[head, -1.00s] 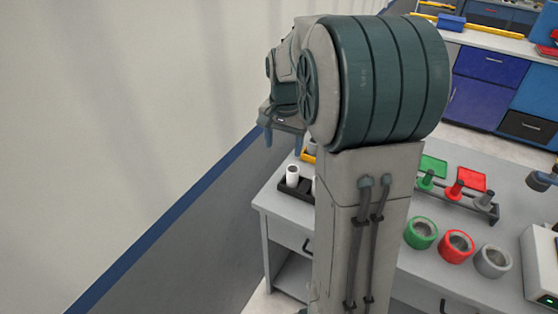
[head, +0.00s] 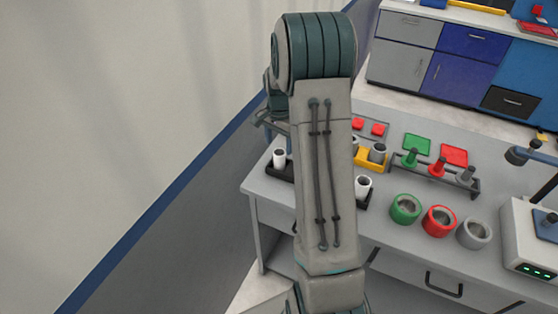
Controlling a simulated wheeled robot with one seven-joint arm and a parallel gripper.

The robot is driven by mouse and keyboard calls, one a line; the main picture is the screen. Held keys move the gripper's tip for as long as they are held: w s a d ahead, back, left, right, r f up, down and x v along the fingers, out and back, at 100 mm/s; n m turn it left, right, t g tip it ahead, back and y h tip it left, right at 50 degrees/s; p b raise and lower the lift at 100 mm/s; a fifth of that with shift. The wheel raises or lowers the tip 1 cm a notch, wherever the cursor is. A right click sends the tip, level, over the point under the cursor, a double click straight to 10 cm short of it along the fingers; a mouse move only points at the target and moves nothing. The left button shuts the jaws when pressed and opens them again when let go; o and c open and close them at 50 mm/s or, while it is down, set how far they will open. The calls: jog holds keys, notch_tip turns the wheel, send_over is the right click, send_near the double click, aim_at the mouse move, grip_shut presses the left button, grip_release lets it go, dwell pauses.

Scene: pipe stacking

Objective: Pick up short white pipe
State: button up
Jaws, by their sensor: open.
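A white pipe (head: 279,158) stands upright at the left end of a black holder (head: 279,173) near the table's left edge. A second white pipe (head: 363,187) stands upright at the holder's right end. My arm hides the middle of the holder, and I cannot tell which pipe is shorter. My gripper (head: 268,121) is above and behind the left white pipe, apart from it. It is open, small in the view and partly hidden by my arm.
A yellow holder (head: 372,164) with a grey pipe stands behind the black one. Green (head: 405,209), red (head: 439,221) and grey rings (head: 474,233) sit along the front. A peg rack (head: 437,177) stands behind them. A wall (head: 130,130) rises at the left.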

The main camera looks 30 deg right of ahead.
aim_at(279, 152)
jog(key=shift+d+f+p, duration=0.1)
jog(key=shift+f+p, duration=0.55)
jog(key=shift+f, duration=2)
jog(key=c, duration=1.1)
